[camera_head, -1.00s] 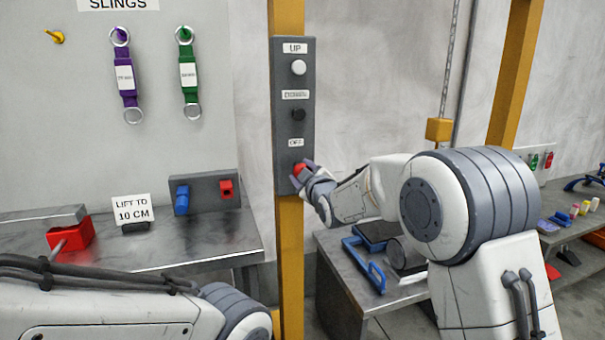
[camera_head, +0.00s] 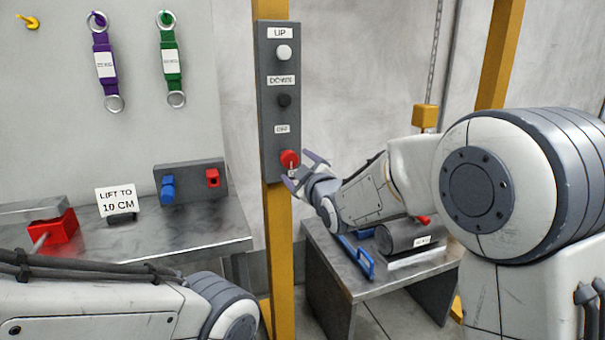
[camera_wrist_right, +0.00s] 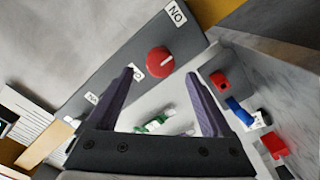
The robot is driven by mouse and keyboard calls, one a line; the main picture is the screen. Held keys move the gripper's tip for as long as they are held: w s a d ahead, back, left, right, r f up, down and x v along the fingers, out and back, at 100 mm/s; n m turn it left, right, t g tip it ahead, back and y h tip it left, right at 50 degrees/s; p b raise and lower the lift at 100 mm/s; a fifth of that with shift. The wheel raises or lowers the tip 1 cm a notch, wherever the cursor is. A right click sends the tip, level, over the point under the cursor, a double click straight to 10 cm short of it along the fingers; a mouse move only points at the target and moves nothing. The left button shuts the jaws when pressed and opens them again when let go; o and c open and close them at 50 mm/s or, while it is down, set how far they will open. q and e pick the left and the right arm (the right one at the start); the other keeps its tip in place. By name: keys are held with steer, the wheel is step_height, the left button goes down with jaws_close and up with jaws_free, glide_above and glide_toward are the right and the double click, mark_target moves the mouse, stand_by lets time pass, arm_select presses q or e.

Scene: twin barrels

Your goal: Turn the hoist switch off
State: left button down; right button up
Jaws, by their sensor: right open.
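The hoist switch is a red knob (camera_head: 289,160) low on the grey control panel (camera_head: 265,105), under a small label reading OFF. In the right wrist view the red knob (camera_wrist_right: 159,61) shows between an ON label, seen upside down, and another label partly hidden by a finger. A small pale mark shows on the knob, but I cannot tell which way it points. My right gripper (camera_head: 303,171) is open and empty, with its fingertips just right of and below the knob. In its wrist view the right gripper (camera_wrist_right: 161,76) straddles the knob in the picture, apparently apart from it. My left gripper is out of view.
A white UP button (camera_head: 284,52) and a black button (camera_head: 284,100) sit above the knob. The panel hangs on a yellow post (camera_head: 277,260). A metal bench (camera_head: 190,235) stands left, and a lower table (camera_head: 345,272) with a grey cylinder (camera_head: 398,236) is below my right arm.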

steer(key=shift+v, duration=1.6)
steer(key=s+a+f+m+g+h, duration=0.1)
steer(key=s+a+f+m+g, duration=0.1)
steer(key=s+f+g, duration=0.6)
steer(key=s+a+f+m+g, duration=0.1)
steer(key=s+a+f, duration=0.1)
steer(key=s+f, duration=0.65)
steer(key=s+d+f+m+g+h, duration=0.1)
steer(key=s+d+g+h, duration=0.2)
steer(key=s, duration=0.9)
steer(key=s+d+f+m+g, duration=0.1)
steer(key=s+d+f+g, duration=0.3)
steer(key=s, duration=0.7)
step_height(320, 180, up, 23)
steer(key=a+p, duration=0.1)
steer(key=p, duration=1.9)
steer(key=shift+s+f+m+g, duration=0.2)
steer(key=shift+f+m+g, duration=0.05)
steer(key=shift+m+g, duration=0.05)
steer(key=shift+a, duration=0.1)
